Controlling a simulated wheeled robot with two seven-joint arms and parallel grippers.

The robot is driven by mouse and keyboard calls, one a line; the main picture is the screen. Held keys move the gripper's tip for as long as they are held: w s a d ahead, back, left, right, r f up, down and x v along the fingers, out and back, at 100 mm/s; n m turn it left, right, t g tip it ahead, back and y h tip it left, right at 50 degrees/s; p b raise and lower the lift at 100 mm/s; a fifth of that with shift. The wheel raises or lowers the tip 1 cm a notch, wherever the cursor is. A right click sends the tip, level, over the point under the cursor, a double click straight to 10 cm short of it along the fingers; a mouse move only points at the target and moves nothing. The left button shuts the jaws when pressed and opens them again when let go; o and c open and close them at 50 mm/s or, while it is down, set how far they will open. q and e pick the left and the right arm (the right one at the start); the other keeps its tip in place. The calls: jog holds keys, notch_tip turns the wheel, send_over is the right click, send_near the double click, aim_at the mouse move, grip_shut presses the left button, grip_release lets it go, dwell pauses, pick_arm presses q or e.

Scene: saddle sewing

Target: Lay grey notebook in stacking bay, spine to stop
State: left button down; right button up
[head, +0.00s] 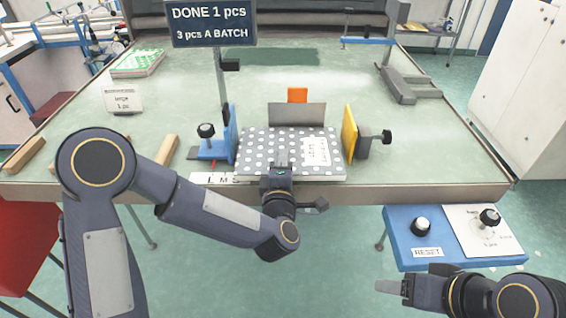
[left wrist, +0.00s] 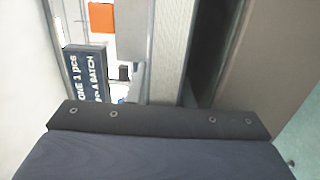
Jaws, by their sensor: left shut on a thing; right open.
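The grey notebook (head: 258,148) with white dots and a white label lies roughly level in the stacking bay area in the head view. A blue guide (head: 231,132) stands at its left and a yellow guide (head: 349,134) at its right. A grey upright stop plate (head: 297,115) stands behind its far edge; I cannot tell whether they touch or which edge is the spine. My left gripper (head: 281,168) is shut on the notebook's near edge. My right gripper (head: 388,287) is open and empty, low at the right, away from the table.
A sign (head: 211,24) on a post stands behind the blue guide. A green-and-white stack (head: 138,63) lies back left, wooden strips (head: 169,152) front left, a grey bracket (head: 410,86) back right. A blue reset panel (head: 412,250) sits below the table's front edge. The table's right side is mostly clear.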

pick_arm(q)
jog(key=c, duration=1.2)
grip_release()
jog(key=shift+f, duration=0.25)
jog(key=shift+f+b, duration=0.25)
jog(key=shift+b, duration=0.5)
jog(key=shift+s, duration=0.2)
jog(key=s+b, duration=0.3)
jog(key=s, duration=0.6)
jog(key=shift+s+r, duration=0.25)
jog(key=shift+s, duration=0.1)
